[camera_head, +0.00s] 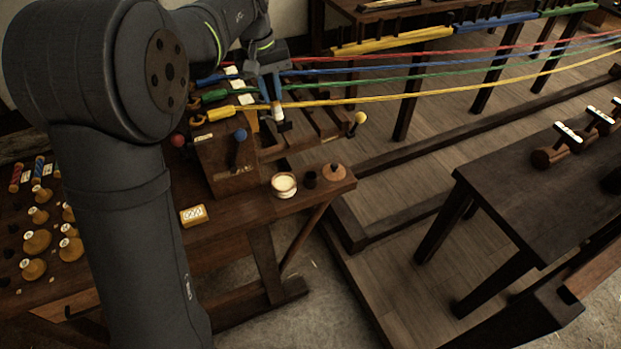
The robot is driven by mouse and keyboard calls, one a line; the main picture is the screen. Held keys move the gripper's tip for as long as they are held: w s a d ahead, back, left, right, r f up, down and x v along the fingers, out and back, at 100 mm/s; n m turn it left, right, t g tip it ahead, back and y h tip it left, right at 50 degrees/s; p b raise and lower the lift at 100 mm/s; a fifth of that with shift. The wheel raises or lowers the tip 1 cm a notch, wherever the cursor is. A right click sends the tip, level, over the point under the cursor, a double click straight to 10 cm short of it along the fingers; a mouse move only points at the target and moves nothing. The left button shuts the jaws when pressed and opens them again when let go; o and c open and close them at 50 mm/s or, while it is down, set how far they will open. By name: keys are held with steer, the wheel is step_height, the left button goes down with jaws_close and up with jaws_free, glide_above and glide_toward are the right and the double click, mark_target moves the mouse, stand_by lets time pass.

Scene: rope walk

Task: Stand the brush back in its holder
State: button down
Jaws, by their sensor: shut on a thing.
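My gripper (270,86) hangs over the back of the wooden bench, just behind the stretched ropes, small and partly crossed by them. It is shut on the brush (278,112), whose pale lower part and dark end (284,126) point down. The brush is in the air above the wooden frame, up and left of a small dark cup (310,179) that looks like the holder. The cup stands on the bench's right end, apart from the brush. The grip itself is too small to see clearly.
A white pot (284,184) and a brown lid (334,172) flank the cup. A yellow box (194,215) lies near the front edge. Red, blue, green and yellow ropes (400,97) stretch rightward from the wooden block (228,160). Another table (540,200) stands right.

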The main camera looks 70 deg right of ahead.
steer(key=s+a+f+m, duration=0.2)
steer(key=s+f, duration=0.1)
steer(key=s, duration=0.4)
steer(key=s+a+f+m+t, duration=0.1)
steer(key=s+a+f+m, duration=0.15)
steer(key=s, duration=0.35)
steer(key=s+a+f+m, duration=0.1)
steer(key=s+f+m, duration=0.1)
steer(key=s+f, duration=0.35)
steer(key=shift+y, duration=0.3)
steer(key=shift+w+d+f, duration=0.8)
steer(key=shift+w+f, duration=0.7)
steer(key=shift+w+d+f, duration=0.8)
steer(key=shift+w+f, duration=0.65)
steer(key=shift+w, duration=0.05)
steer(key=shift+w+d+f, duration=0.8)
steer(key=shift+w+f, duration=0.7)
steer(key=shift+f, duration=0.2)
steer(key=c, duration=1.4)
jaws_free()
steer(key=shift+o, duration=0.2)
steer(key=shift+r, duration=0.1)
